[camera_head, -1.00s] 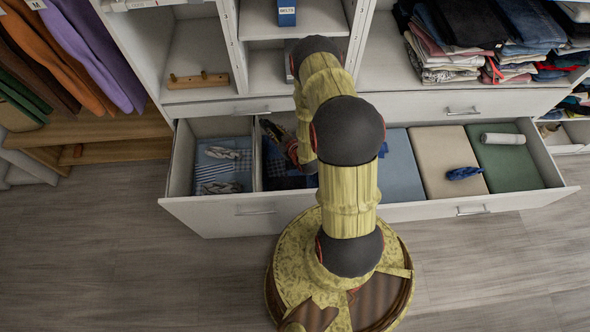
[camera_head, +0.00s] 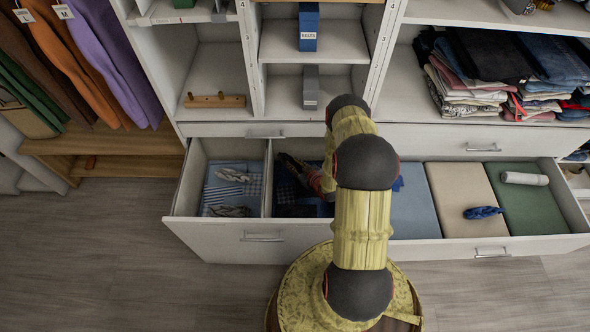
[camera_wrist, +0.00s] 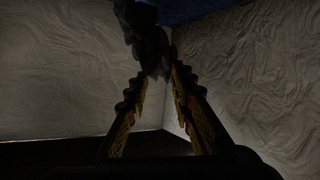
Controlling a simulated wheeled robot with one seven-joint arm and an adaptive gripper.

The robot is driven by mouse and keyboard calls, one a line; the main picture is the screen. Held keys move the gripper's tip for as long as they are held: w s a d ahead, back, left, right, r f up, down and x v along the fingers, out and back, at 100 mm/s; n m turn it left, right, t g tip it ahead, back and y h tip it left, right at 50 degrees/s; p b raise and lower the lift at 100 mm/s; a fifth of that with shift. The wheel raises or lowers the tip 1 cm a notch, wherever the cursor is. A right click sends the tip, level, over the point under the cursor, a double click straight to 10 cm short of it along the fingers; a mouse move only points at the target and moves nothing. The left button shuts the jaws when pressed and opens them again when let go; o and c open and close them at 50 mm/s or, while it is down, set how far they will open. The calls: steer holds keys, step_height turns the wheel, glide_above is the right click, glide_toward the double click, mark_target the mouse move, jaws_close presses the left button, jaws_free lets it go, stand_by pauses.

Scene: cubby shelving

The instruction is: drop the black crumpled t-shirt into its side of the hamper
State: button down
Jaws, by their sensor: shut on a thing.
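The black crumpled t-shirt (camera_wrist: 148,42) shows in the wrist view as a dark bunched cloth at the fingertips. My gripper (camera_wrist: 155,80) is shut on it. In the head view my gripper (camera_head: 284,161) is inside the right compartment of the divided pull-out drawer (camera_head: 215,237), near its back left corner; my arm hides part of it. This compartment holds dark blue and black cloth (camera_head: 296,211). The left compartment holds pale blue, checked and striped cloth (camera_head: 222,195). I cannot make out the held shirt's edges in the head view.
Right of my arm, the drawer holds blue, beige (camera_head: 460,190) and green panels, with a blue crumpled cloth (camera_head: 483,212) and a pale roll (camera_head: 524,178). Cubbies with a blue box (camera_head: 309,27) and folded jeans stand behind. Hanging clothes are at left.

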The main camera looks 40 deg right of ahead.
steer(key=shift+f, duration=1.05)
steer(key=shift+b, duration=0.3)
steer(key=shift+f+b, duration=0.35)
steer(key=shift+f, duration=0.1)
steer(key=shift+f, duration=0.2)
steer(key=c, duration=1.5)
jaws_free()
